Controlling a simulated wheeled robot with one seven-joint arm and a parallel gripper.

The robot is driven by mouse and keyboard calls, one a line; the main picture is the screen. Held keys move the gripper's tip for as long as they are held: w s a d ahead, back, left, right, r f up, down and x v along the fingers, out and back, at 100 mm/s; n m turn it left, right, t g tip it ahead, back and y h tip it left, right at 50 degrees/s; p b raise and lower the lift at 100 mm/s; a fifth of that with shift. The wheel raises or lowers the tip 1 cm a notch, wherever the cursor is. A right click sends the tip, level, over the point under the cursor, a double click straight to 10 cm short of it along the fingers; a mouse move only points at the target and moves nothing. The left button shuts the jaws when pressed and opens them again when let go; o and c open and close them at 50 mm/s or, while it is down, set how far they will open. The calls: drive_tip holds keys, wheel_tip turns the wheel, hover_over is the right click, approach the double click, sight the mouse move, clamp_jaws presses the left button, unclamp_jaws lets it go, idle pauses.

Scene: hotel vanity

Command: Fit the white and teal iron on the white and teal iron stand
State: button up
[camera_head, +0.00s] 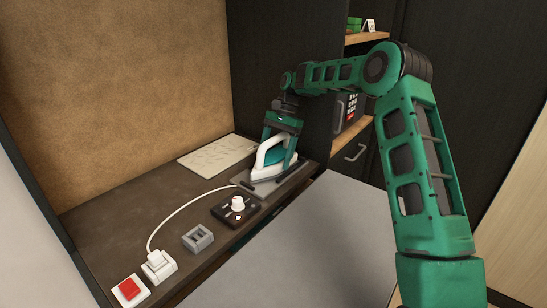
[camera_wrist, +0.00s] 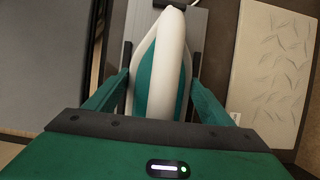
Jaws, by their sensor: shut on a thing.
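The white and teal iron (camera_head: 268,170) is at the far right part of the dark counter, with its white handle upright. My gripper (camera_head: 281,146) comes down over it from above. In the wrist view the fingers of my gripper (camera_wrist: 160,80) lie on either side of the iron (camera_wrist: 145,75) and are shut on it. A flat grey plate with dark ends, which looks like the iron stand (camera_head: 247,187), lies under the iron; part of it also shows in the wrist view (camera_wrist: 196,22). The iron hides most of the plate, and I cannot tell whether they touch.
A pale patterned board (camera_head: 217,154) lies behind the iron. In front are a black box with a white knob (camera_head: 236,208), a grey block (camera_head: 198,238), a white plug (camera_head: 159,265) with a white cord and a red switch (camera_head: 130,288). A dark cabinet wall stands close behind.

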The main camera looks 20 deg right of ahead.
drive_tip(key=shift+f, duration=0.15)
drive_tip(key=o, duration=2)
drive_tip(key=shift+f, duration=0.1)
wheel_tip(320, 180, up, 5)
drive_tip(key=shift+a+f, duration=0.15)
drive_tip(key=shift+f, duration=0.05)
drive_tip(key=s+a+r, duration=0.6)
drive_tip(key=a, duration=0.4)
drive_tip(key=s+d+r+n+t+h, duration=0.1)
drive_tip(key=s+d+n+t+h, duration=0.2)
drive_tip(key=s+d, duration=2.05)
drive_tip(key=shift+n+h, duration=0.3)
drive_tip(key=shift+n, duration=0.4)
drive_tip(key=s+d+f, duration=0.1)
drive_tip(key=s+f, duration=0.1)
drive_tip(key=s, duration=0.5)
drive_tip(key=s+d+f, duration=0.1)
drive_tip(key=s+f, duration=0.1)
drive_tip(key=s, duration=0.4)
drive_tip(key=s+d+f, duration=0.2)
drive_tip(key=s, duration=0.5)
drive_tip(key=shift+s, duration=0.3)
